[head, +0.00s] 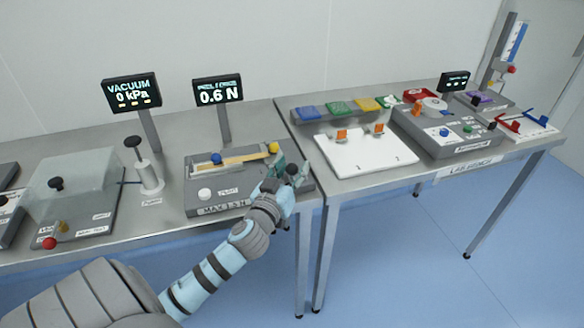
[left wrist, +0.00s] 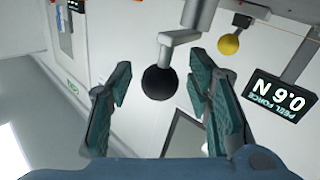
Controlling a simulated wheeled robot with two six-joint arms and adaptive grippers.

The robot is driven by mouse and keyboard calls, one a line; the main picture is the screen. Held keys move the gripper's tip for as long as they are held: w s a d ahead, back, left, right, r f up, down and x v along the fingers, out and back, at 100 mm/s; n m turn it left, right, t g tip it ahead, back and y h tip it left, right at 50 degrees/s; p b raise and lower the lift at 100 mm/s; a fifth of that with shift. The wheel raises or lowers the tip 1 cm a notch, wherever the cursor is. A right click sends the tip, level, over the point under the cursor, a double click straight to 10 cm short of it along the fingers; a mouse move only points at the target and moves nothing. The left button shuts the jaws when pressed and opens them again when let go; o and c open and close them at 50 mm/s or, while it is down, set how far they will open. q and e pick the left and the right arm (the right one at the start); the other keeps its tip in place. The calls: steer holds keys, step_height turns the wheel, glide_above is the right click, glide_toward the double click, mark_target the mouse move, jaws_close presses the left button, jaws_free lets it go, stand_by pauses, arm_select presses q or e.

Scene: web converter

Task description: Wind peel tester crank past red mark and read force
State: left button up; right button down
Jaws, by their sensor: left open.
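The peel tester (head: 234,178) is a grey box on the left bench, with a yellow strip, a blue knob (head: 216,157), a yellow knob (head: 273,147) and a white button (head: 204,194). Its display (head: 217,93) reads 0.6 N; it shows upside down in the left wrist view (left wrist: 277,103). My left gripper (head: 291,168) is at the tester's right end, open. In the left wrist view the crank's black ball knob (left wrist: 159,83) sits between the open fingers, with a gap on each side. I cannot make out a red mark. My right gripper is not in view.
A vacuum display (head: 131,92) reading 0 kPa, a hand pump (head: 149,172) and a clear-lidded box (head: 84,195) stand left of the tester. A white board (head: 366,156) with orange clips and other devices fill the right bench. Blue floor is free in front.

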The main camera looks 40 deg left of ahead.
arm_select(q)
jaws_close()
steer(key=shift+w+d, duration=0.1)
